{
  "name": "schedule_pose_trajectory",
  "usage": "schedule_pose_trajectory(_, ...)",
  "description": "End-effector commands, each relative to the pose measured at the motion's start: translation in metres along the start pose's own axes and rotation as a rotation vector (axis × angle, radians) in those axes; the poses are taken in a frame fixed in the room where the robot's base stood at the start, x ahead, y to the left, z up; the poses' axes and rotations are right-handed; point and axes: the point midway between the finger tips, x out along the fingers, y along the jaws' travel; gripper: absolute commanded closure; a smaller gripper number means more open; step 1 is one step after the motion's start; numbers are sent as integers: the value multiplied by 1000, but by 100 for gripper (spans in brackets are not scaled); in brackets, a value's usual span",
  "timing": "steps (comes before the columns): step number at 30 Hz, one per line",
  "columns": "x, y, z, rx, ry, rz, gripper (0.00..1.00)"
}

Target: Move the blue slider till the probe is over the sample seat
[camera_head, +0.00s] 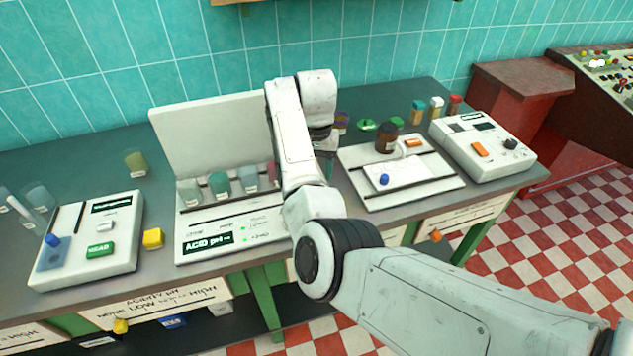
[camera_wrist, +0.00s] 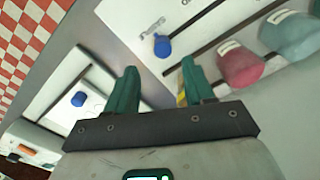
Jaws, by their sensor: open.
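In the wrist view a blue knob (camera_wrist: 163,46) sits on the white ACID pH panel, close to a dark slot. My gripper (camera_wrist: 158,68) is above that panel, its two green fingers apart and empty, with the knob beyond the gap between the tips. In the head view my arm hides this knob and most of the gripper. Another blue knob (camera_head: 384,180) is on the white plate to the right, also in the wrist view (camera_wrist: 79,99). A third blue knob (camera_head: 53,240) is on the READ box at left. I cannot make out the probe or sample seat.
The ACID pH panel (camera_head: 205,257) has several coloured cups along its back. A white instrument box (camera_head: 482,150) is further right. A yellow block (camera_head: 153,239) lies between the left boxes.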

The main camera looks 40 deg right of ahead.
Motion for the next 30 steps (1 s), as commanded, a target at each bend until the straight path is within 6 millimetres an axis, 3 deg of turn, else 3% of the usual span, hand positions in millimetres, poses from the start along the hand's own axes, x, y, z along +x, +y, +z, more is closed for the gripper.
schedule_pose_trajectory(3, -20, 0, -1, 1, 3, -1, 47)
schedule_pose_trajectory(9, -40, 0, 0, 1, 0, 0, 47)
schedule_pose_trajectory(30, -44, 0, 0, 0, 0, 1, 47)
